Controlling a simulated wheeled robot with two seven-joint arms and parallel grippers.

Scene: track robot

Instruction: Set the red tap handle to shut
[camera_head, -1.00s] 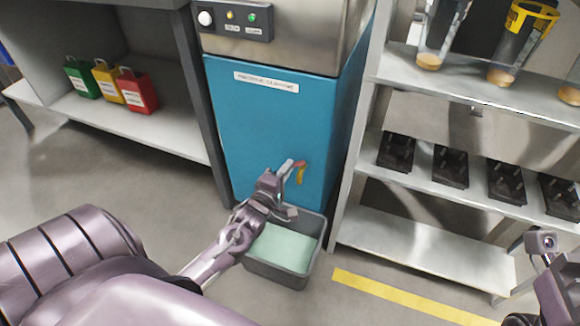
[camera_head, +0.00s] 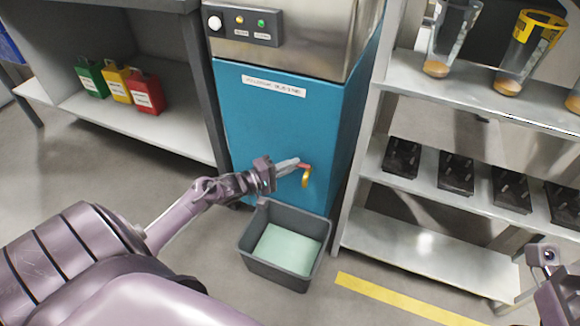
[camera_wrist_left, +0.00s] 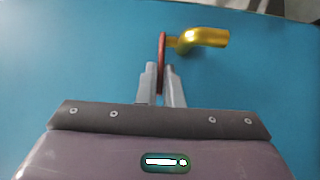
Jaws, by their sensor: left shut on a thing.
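The red tap handle (camera_head: 303,166) is on the front of the blue cabinet (camera_head: 272,130), above a curved brass spout (camera_head: 306,178). In the left wrist view the red handle (camera_wrist_left: 162,50) shows edge-on, with the brass spout (camera_wrist_left: 205,38) to its right. My left gripper (camera_head: 296,163) reaches it from the left. In the left wrist view its two fingers (camera_wrist_left: 161,72) are closed on the handle, one on each side. The fingers hide part of the handle. My right gripper does not show clearly; only part of my right arm is at the right edge.
A grey bin (camera_head: 284,269) with pale green liquid stands on the floor below the tap. A metal shelf unit (camera_head: 424,258) with black items is close on the right. A shelf (camera_head: 140,120) with green, yellow and red containers is on the left.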

